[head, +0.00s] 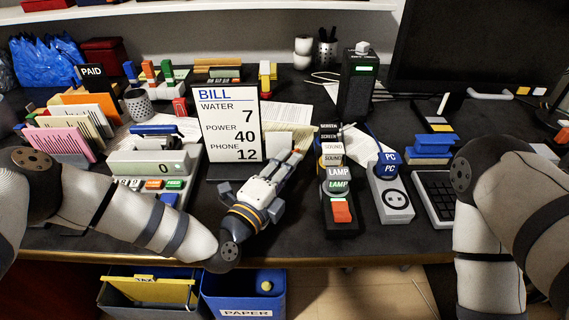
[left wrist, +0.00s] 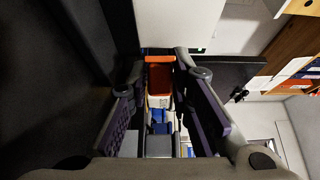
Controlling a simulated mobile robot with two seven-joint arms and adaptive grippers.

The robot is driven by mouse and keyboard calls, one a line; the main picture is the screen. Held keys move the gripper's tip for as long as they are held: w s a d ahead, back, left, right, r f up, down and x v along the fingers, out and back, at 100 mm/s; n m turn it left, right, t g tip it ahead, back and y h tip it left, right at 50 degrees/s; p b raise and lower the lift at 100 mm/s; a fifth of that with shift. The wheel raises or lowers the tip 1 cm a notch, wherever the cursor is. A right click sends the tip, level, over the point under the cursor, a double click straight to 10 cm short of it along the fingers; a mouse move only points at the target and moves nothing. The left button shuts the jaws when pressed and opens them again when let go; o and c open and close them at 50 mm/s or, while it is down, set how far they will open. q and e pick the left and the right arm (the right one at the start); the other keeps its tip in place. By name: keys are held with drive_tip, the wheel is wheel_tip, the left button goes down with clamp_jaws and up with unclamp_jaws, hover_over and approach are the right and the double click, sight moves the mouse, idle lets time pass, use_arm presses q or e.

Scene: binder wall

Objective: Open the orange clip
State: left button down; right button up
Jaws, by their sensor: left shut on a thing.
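My left gripper (head: 297,155) reaches across the desk just right of the bill stand. It is shut on the orange clip. In the left wrist view the orange clip (left wrist: 159,76) lies between the two fingertips of the left gripper (left wrist: 160,62). In the head view the fingers hide most of the clip, and only small orange bits show. Pale papers (head: 288,117) stand just behind the fingertips. Whether the clip's jaws are open cannot be told. My right gripper is out of view; only parts of the right arm show at the right.
The bill stand (head: 231,125) is close to the left of my gripper. A power strip with labelled plugs (head: 337,185) is to its right, with a second socket block (head: 392,200) beyond. A card machine (head: 153,163) stands left. Bare desk lies near the front edge.

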use_arm(q)
drive_tip(key=n+y, duration=0.1)
drive_tip(key=d+t+y, duration=0.1)
drive_tip(key=n+y+p, duration=0.1)
drive_tip(key=shift+s+d+r+n+t+y, duration=0.1)
drive_tip(key=shift+s+d+n+t+y, duration=0.1)
drive_tip(key=shift+s+n+t+y, duration=0.15)
drive_tip(key=shift+d+n+t+y, duration=0.2)
drive_tip(key=shift+n+y, duration=0.3)
drive_tip(key=shift+y, duration=0.35)
drive_tip(key=shift+d+n+t+y, duration=0.1)
drive_tip(key=shift+d+n+y, duration=0.15)
drive_tip(key=shift+n+y, duration=0.4)
drive_tip(key=shift+y, duration=0.25)
drive_tip(key=c, duration=1.5)
unclamp_jaws()
drive_tip(key=shift+w, duration=0.1)
drive_tip(key=s, duration=0.8)
drive_tip(key=s+a, duration=0.1)
drive_tip(key=s, duration=0.3)
